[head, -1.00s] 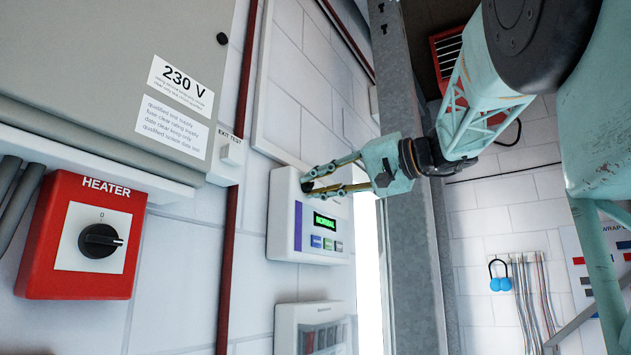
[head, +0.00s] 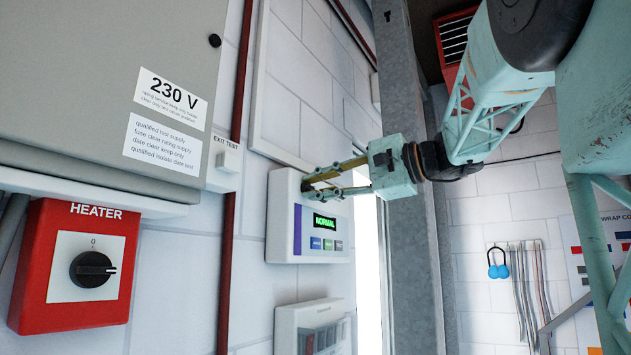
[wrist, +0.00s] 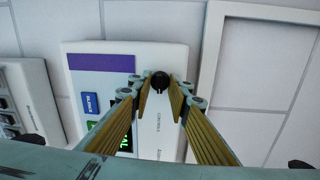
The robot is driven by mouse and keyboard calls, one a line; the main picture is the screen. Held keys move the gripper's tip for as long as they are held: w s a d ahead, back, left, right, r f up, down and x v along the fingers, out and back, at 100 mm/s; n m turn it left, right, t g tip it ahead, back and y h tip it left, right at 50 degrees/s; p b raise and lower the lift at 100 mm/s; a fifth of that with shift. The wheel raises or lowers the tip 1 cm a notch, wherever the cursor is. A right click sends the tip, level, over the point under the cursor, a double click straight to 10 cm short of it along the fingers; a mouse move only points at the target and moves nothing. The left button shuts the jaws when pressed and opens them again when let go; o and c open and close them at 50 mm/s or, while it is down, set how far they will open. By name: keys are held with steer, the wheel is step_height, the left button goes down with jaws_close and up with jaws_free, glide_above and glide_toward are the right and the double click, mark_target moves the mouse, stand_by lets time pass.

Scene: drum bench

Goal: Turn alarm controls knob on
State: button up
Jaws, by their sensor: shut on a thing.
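The alarm controls panel (head: 272,232) is a white wall box with a purple stripe, a green display reading NORMAL and several small buttons. It also shows in the wrist view (wrist: 110,54). Its round black knob (wrist: 160,79) sits near one edge of the panel. My gripper (head: 309,185) reaches the panel's upper part from the right. In the wrist view, the fingertips (wrist: 158,92) close in on both sides of the knob and are shut on it.
A red HEATER switch box (head: 35,300) and a grey 230 V cabinet (head: 100,70) are at the left. A white EXIT TEST switch (head: 229,158) is on the wall between. Another white box (head: 290,320) hangs below the panel. A grey metal post (head: 412,250) stands right of it.

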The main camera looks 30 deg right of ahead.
steer(key=shift+m, duration=0.3)
steer(key=o, duration=0.9)
steer(key=shift+c, duration=0.2)
steer(key=shift+s+d, duration=0.1)
steer(key=shift+s, duration=0.05)
steer(key=v, duration=1.1)
steer(key=shift+s+d, duration=0.2)
stand_by(0.8)
